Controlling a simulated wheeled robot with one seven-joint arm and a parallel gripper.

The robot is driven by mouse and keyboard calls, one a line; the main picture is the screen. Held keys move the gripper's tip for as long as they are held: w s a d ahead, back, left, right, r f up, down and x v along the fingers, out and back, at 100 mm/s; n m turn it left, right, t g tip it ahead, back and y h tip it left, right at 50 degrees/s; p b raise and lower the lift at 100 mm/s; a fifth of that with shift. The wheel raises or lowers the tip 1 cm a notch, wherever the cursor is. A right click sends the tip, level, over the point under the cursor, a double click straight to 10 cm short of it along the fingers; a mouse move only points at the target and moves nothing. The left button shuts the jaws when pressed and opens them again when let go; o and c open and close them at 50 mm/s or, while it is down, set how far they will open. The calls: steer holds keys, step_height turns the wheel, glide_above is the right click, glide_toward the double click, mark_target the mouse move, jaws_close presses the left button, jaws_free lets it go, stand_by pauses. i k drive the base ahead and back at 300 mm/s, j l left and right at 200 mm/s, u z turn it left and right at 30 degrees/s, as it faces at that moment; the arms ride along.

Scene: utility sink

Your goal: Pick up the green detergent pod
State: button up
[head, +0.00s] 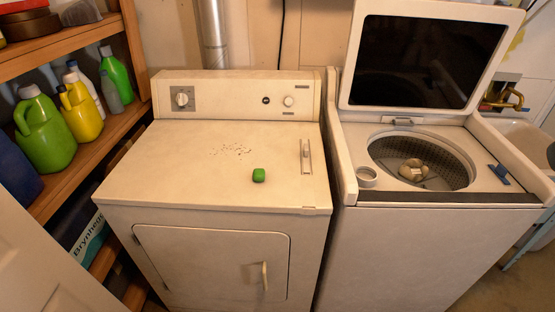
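The green detergent pod (259,175) is a small, rounded green block. It lies on the flat white top of the dryer (170,180), a little right of the middle and towards the front edge. Nothing touches it or covers it in the head view. My gripper is not in this view.
Shelves (105,145) with several bottles stand left. The dryer top around the pod is mostly clear.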

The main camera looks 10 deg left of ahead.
mark_target(258, 175)
steer(key=i+l+u, duration=0.1)
steer(key=i+u, duration=0.15)
steer(key=i, duration=0.25)
steer(key=i+u, duration=0.1)
steer(key=u, duration=0.4)
steer(key=l+u, duration=0.15)
steer(key=u, duration=0.3)
steer(key=i+l+u, duration=0.1)
steer(key=u, duration=0.4)
steer(key=l+u, duration=0.15)
steer(key=u, duration=0.35)
